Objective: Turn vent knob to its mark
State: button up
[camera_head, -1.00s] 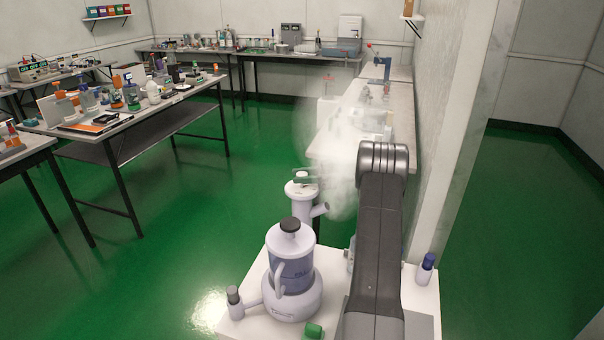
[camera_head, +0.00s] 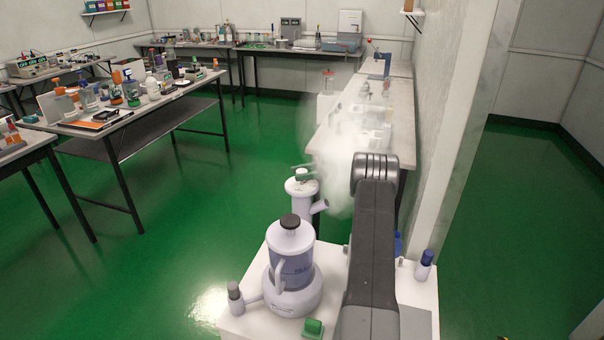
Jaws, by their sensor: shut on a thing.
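I cannot tell for certain which part is the vent knob. A white upright apparatus (camera_head: 301,190) has a slanted side spout and a small greenish crosspiece (camera_head: 303,168) at its top. In front of it stands a white vessel (camera_head: 291,297) with a bluish clear body, a curved side tube and a dark round knob (camera_head: 290,221) on its lid. No mark can be made out. My arm rises from the bottom beside them, and its rounded joint hides what lies behind. My gripper does not show.
White vapour (camera_head: 338,178) blurs the space left of my arm. A white top (camera_head: 236,321) carries the vessel, a green block (camera_head: 314,327) and a blue-capped bottle (camera_head: 424,265). A long bench (camera_head: 404,147) runs along the right wall. Cluttered tables (camera_head: 75,130) stand left; green floor between is clear.

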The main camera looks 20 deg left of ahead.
aim_at(302, 170)
jog(key=o, duration=1)
jog(key=shift+c, duration=0.2)
jog(key=shift+r, duration=0.2)
notch_tip(302, 170, up, 10)
jog(key=p, duration=1)
jog(key=shift+f, duration=0.15)
